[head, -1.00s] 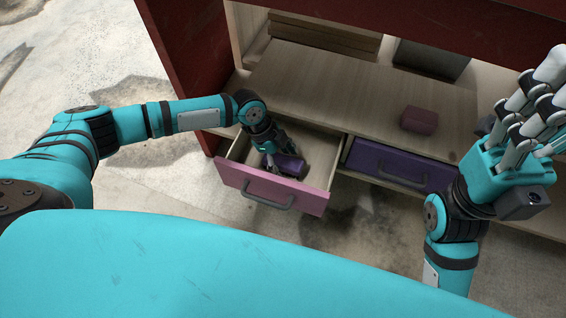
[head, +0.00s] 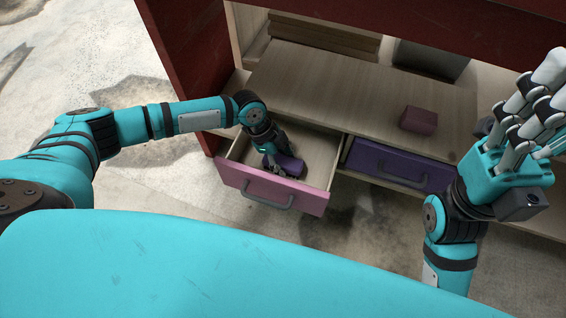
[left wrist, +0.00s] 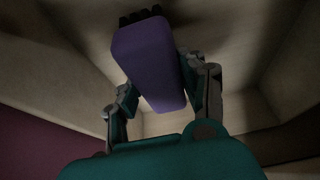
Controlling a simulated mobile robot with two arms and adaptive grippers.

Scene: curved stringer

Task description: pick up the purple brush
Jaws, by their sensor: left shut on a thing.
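The purple brush (head: 290,165) is inside the open pink-fronted drawer (head: 265,186). In the left wrist view the brush (left wrist: 150,60) has a long purple body with dark bristles at its far end. My left gripper (head: 280,165) reaches down into the drawer and is shut on the brush. In the left wrist view its fingers (left wrist: 160,95) lie on both sides of the purple body. Part of the brush is hidden by the gripper in the head view. My right gripper (head: 528,125) is at the right, raised, with its fingers pointing up; its grip state is unclear.
A closed purple drawer (head: 400,166) sits to the right of the open one. A dark red block (head: 419,120) lies on the wooden shelf (head: 340,95) above. The cabinet's red side (head: 190,60) stands left of the drawer. The drawer walls surround my left gripper closely.

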